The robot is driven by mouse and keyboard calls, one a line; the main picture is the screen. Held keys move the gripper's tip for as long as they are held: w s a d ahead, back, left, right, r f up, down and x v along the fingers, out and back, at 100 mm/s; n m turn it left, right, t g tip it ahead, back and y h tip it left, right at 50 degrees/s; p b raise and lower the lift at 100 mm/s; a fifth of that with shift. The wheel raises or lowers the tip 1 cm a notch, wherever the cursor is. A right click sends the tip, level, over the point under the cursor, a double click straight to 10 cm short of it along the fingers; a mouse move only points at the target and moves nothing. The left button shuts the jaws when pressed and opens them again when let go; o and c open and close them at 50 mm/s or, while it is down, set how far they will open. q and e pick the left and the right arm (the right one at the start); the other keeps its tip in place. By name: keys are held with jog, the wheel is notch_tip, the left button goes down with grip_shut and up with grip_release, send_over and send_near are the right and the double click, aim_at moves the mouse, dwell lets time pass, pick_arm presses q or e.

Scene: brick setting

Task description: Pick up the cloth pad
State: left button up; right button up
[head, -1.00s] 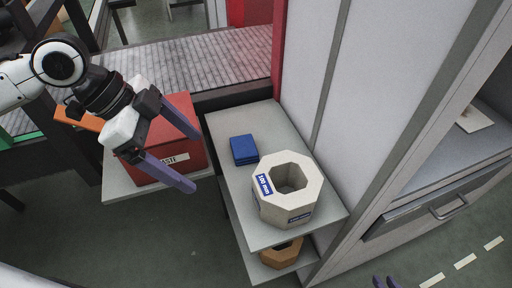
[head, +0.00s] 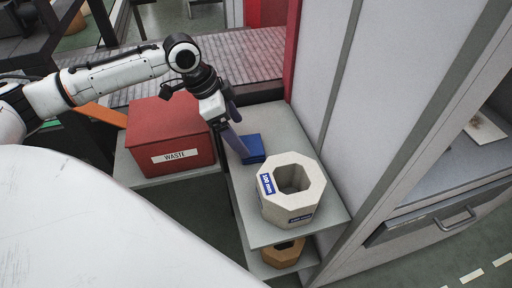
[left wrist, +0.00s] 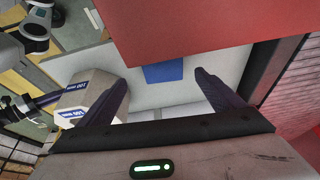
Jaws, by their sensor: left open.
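The cloth pad is a blue, folded square (head: 254,146) lying on the grey shelf top (head: 276,124), behind the octagonal block. My left gripper (head: 239,136) is open, its fingers pointing down near the pad's left side and partly covering it in the head view. In the left wrist view the pad (left wrist: 164,72) lies flat ahead, between and beyond the two spread fingers (left wrist: 165,92); nothing is between them. A red surface cuts across above it. My right gripper is outside the head view; a dark arm with purple parts (left wrist: 42,102) shows at the left wrist view's left edge.
A pale octagonal block (head: 289,190) with blue labels stands in front of the pad. A red WASTE box (head: 172,135) stands left of my gripper. A grey cabinet wall (head: 350,90) rises on the right. An orange octagonal piece (head: 283,252) sits on the lower shelf.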

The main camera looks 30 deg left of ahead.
aim_at(251, 145)
pick_arm(q)
jog(key=x, duration=0.7)
jog(key=shift+w+r, duration=0.1)
jog(key=shift+w, duration=0.3)
jog(key=c, duration=1.1)
jog(key=shift+r, duration=5.1)
jog(key=shift+c, duration=0.2)
